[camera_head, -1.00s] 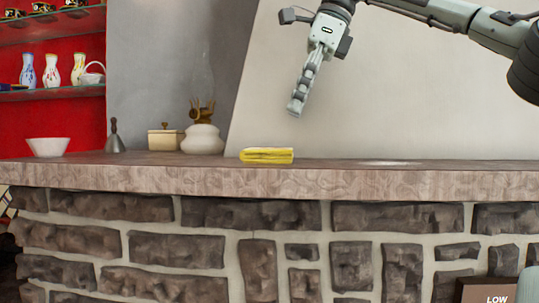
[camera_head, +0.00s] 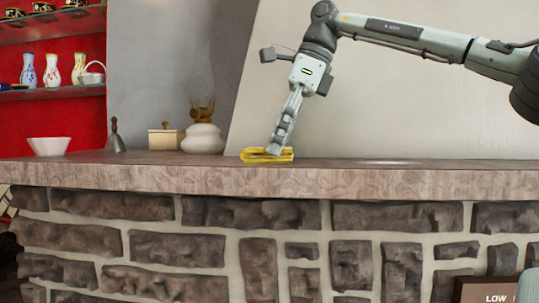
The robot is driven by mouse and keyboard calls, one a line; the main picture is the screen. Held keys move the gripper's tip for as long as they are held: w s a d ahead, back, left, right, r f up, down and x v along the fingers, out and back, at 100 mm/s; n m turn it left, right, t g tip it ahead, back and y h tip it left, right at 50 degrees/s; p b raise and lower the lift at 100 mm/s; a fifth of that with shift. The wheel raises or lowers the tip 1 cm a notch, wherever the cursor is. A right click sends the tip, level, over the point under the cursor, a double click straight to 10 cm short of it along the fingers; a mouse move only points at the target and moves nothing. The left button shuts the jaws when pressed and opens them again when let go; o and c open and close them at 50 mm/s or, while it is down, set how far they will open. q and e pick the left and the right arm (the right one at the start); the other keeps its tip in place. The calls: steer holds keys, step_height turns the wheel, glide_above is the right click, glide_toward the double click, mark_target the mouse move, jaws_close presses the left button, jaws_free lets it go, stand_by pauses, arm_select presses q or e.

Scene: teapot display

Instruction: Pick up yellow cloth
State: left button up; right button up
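A folded yellow cloth (camera_head: 255,155) lies flat on the stone countertop (camera_head: 400,182), near its front edge. My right gripper (camera_head: 275,151) reaches down from the upper right, tilted, and its fingertips are at the cloth, covering part of its right half. The fingers are seen nearly side-on, so I cannot tell whether they are open or shut on the cloth. My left gripper is not in view.
A white bowl (camera_head: 48,147), a dark bell (camera_head: 114,138), a cream box (camera_head: 165,139) and a white pot (camera_head: 202,139) stand left of the cloth. Shelves with vases (camera_head: 53,71) are at the far left. The counter right of the cloth is mostly clear.

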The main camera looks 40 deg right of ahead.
steer(key=c, duration=0.9)
steer(key=shift+r, duration=0.6)
steer(key=shift+c, duration=0.2)
step_height(320, 180, up, 3)
steer(key=shift+f, duration=0.1)
steer(key=w+a+r, duration=0.1)
steer(key=a+r, duration=0.6)
steer(key=a, duration=0.4)
steer(key=shift+w+a, duration=0.15)
steer(key=shift+a, duration=0.2)
